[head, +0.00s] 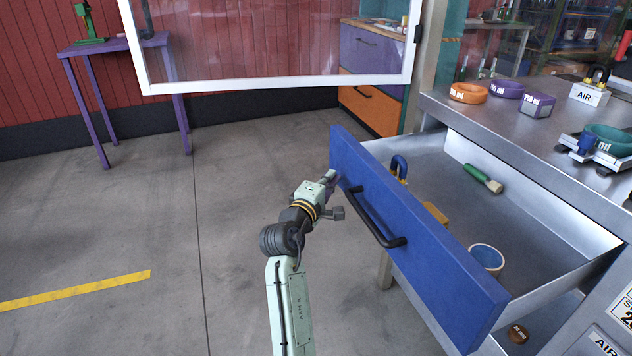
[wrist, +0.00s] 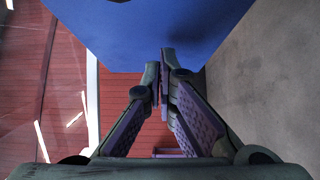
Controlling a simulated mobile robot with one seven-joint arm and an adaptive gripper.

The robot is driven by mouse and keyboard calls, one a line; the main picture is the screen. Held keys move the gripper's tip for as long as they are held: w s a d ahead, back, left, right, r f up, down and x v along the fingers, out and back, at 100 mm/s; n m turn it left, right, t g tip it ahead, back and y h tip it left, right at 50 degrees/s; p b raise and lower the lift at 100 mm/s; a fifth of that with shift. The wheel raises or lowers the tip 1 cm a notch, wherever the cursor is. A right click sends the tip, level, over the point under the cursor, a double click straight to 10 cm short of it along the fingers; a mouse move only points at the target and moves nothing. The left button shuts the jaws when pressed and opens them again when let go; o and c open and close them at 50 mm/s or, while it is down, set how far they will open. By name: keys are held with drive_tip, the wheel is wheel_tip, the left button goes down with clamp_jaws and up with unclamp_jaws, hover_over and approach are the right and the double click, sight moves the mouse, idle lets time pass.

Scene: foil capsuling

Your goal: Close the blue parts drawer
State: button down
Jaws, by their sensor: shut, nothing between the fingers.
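The blue parts drawer (head: 420,240) is pulled well out of the steel bench. Its blue front carries a black bar handle (head: 372,218). My gripper (head: 331,176) is shut and empty at the left end of the drawer front, near its outer face; I cannot tell whether it touches. In the wrist view the shut fingertips (wrist: 160,68) point toward the blue front (wrist: 150,35), which fills the top of the picture.
The steel bench top (head: 450,108) holds coloured rings and an AIR-labelled block (head: 590,94). A white-framed clear panel (head: 275,85) hangs ahead of the arm. A purple table (head: 112,44) stands at the back left. The concrete floor (head: 150,220) to the left is clear.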

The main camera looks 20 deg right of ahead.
drive_tip(key=shift+d, duration=0.55)
